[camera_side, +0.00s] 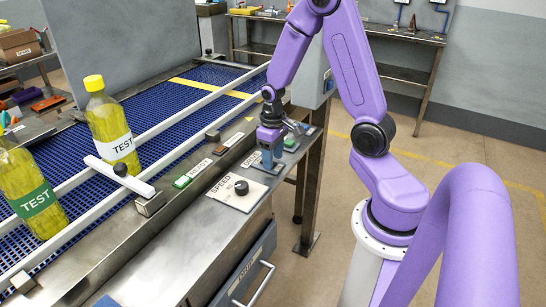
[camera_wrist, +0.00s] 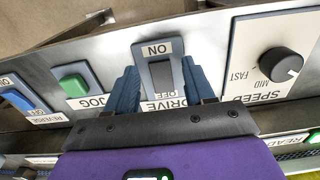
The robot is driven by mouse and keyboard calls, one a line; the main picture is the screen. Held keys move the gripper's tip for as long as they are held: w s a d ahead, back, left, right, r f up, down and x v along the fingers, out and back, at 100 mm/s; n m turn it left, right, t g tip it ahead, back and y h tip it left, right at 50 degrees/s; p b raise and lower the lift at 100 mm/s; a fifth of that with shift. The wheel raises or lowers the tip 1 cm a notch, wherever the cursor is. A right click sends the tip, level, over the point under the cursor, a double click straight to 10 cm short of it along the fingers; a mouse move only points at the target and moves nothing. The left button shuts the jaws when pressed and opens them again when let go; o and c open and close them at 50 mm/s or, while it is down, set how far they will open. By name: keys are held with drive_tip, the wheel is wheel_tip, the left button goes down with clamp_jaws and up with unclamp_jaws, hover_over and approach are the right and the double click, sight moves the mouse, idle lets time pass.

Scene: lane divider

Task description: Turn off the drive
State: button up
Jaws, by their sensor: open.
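The drive switch (camera_wrist: 162,76) is a dark grey rocker on a plate marked ON at one end and OFF at the other; the wrist view shows it upside down. Which end is pressed in, I cannot tell. My gripper (camera_wrist: 162,86) is open, with one blue finger on each side of the switch; whether either touches it is unclear. In the side view my gripper (camera_side: 269,160) points down at the control panel, and its fingers hide the switch.
A white divider bar (camera_side: 112,176) lies over the blue conveyor (camera_side: 190,100). Two TEST bottles (camera_side: 110,125) (camera_side: 28,190) stand at the left.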

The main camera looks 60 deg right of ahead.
drive_tip(key=shift+f, duration=0.3)
clamp_jaws()
drive_tip(key=shift+w, duration=0.1)
drive_tip(key=shift+w+r+g, duration=0.1)
drive_tip(key=shift+w+g, duration=0.05)
drive_tip(key=shift+g, duration=0.6)
drive_tip(key=shift+w+r+g, duration=0.1)
drive_tip(key=shift+w+g, duration=0.05)
drive_tip(key=shift+g, duration=0.6)
